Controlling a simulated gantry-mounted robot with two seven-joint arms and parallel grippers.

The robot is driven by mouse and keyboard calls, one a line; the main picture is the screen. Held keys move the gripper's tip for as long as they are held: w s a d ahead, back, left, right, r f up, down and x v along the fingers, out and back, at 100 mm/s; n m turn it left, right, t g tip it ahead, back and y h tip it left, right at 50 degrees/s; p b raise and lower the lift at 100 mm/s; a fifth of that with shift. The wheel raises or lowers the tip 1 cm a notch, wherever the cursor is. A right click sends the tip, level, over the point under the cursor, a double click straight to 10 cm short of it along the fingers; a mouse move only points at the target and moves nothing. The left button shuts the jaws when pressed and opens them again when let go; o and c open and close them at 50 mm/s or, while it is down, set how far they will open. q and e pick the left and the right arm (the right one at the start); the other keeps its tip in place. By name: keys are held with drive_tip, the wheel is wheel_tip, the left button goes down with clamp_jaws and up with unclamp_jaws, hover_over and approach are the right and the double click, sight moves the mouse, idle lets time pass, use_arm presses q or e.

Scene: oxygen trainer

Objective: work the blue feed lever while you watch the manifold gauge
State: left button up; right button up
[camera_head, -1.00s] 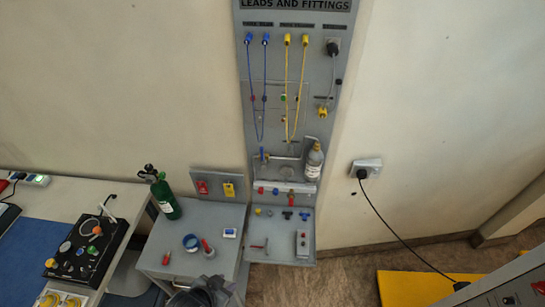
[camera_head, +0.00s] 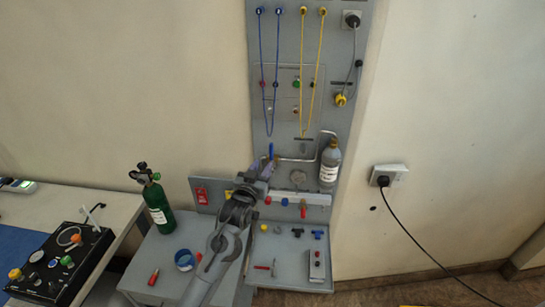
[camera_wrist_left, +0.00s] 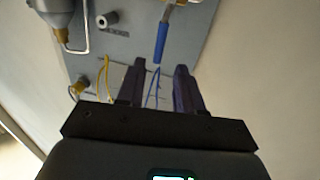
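The blue feed lever (camera_head: 271,150) is on the grey wall panel, its blue handle roughly upright. It also shows in the left wrist view (camera_wrist_left: 161,43), just beyond my fingertips and in line with the gap between them. My left gripper (camera_head: 264,164) is at the panel, just below the lever. In the left wrist view (camera_wrist_left: 158,68) its two dark fingers stand apart with nothing clearly between them. The round manifold gauge (camera_head: 298,177) is right of the gripper, below a bent metal pipe; its reading is too small to tell. My right gripper is not in view.
A grey bottle (camera_head: 330,163) is fixed right of the gauge. Blue leads (camera_head: 270,80) and yellow leads (camera_head: 303,90) hang above. A green cylinder (camera_head: 157,202) stands on the grey bench at left. A shelf (camera_head: 290,268) with small fittings lies below the panel.

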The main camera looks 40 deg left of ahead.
sight(271, 152)
use_arm(q)
drive_tip(key=x, duration=1)
drive_tip(key=shift+p, duration=0.3)
clamp_jaws()
